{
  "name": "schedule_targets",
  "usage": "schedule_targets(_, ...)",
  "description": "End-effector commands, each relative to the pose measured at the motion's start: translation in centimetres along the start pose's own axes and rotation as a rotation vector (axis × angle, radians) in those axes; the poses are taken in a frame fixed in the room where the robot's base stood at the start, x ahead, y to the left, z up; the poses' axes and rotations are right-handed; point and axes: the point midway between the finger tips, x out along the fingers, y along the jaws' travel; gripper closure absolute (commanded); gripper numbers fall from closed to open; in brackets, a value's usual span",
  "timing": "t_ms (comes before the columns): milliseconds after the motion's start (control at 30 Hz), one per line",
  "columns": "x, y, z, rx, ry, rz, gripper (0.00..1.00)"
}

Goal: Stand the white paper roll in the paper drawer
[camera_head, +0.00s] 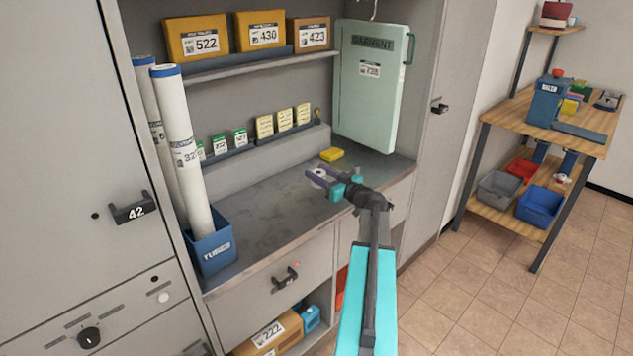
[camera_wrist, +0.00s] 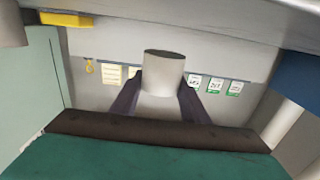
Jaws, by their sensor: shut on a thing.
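The white paper roll (camera_head: 318,173) is held between the dark fingers of my gripper (camera_head: 326,181), above the grey counter. Only a small part of the roll shows in the head view. In the wrist view the roll (camera_wrist: 162,75) shows as a plain pale cylinder between the fingers, with the lower part of the picture filled by my gripper body. A closed drawer front (camera_head: 262,262) with a black handle is under the counter. I cannot read any label that marks it as the paper drawer.
A blue bin (camera_head: 212,252) marked TUBES holds two tall white tubes at the counter's left. A yellow box (camera_head: 332,154) lies on the counter near the back. A pale green garment case (camera_head: 367,95) hangs at right. The middle of the counter (camera_head: 255,195) is clear.

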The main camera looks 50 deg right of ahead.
Motion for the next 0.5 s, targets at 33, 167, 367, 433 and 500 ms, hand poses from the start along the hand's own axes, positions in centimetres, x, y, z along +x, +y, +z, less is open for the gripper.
schedule_targets(33, 0.49, 0.5, 0.03, 0.0, 0.0, 0.0, 0.82)
schedule_targets(167, 1.0, 0.97, 0.11, 0.0, 0.0, 0.0, 0.82)
schedule_targets(367, 1.1, 1.06, 0.13, 0.0, 0.0, 0.001, 0.82)
schedule_targets(433, 1.08, 1.05, 0.13, 0.0, 0.0, 0.001, 0.82)
schedule_targets(500, 1.07, 1.06, 0.13, 0.0, 0.0, 0.001, 0.82)
